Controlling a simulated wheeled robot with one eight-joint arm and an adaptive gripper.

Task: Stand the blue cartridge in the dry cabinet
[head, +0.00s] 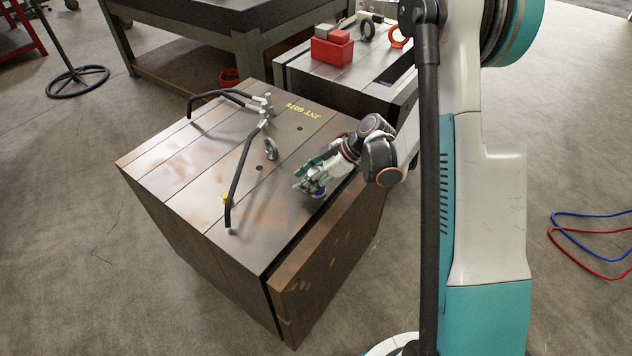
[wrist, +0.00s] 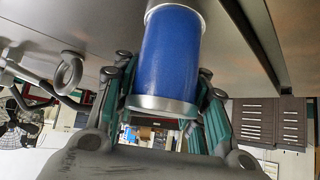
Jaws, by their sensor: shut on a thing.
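The blue cartridge (wrist: 172,52) is a blue cylinder with bright metal end rings. In the wrist view it lies between the fingers of my gripper (wrist: 166,88), which is shut on it. In the head view my gripper (head: 309,181) is low over the right part of the mould base top, and only a little of the blue cartridge (head: 318,193) shows beneath it. The cartridge is at or very close to the steel surface; I cannot tell if it touches. I cannot make out the dry cabinet for certain in either view.
The large steel mould base (head: 190,165) carries bent black hoses (head: 240,165) with metal fittings and a lifting eye (head: 271,149). A second block behind holds a red box (head: 332,50) and rings. Dark drawer cabinets (wrist: 270,122) stand in the wrist view background. Open floor lies left.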

